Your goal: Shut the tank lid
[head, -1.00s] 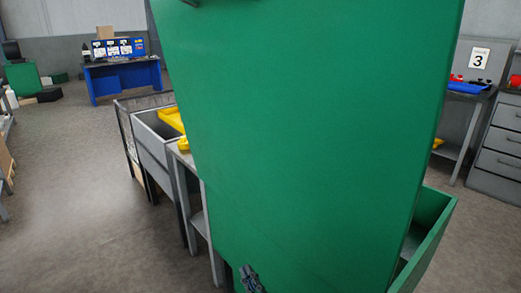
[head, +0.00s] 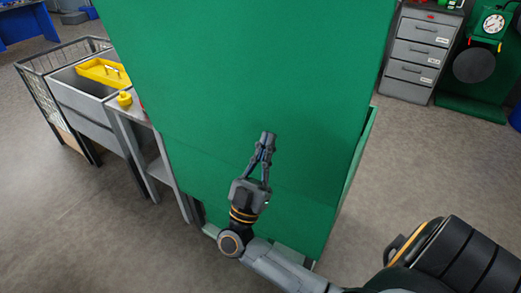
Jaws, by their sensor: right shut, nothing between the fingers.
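The tank lid (head: 240,70) is a large flat green panel. It stands raised and fills the upper middle of the head view, its top running out of the picture. The green tank (head: 290,218) is below it, and a strip of its side wall shows to the right of the lid. The tank's inside is hidden. My right gripper (head: 267,137) is in front of the green panel, fingers pointing up, shut and empty. I cannot tell whether its fingertips touch the lid. My left gripper is not in view.
To the left of the tank stand a grey table (head: 133,113), a grey bin with a yellow tray (head: 103,72) and a wire-mesh cart (head: 62,57). A grey drawer cabinet (head: 417,50) and a green stand with a dial (head: 493,22) are at the back right. Floor at right is clear.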

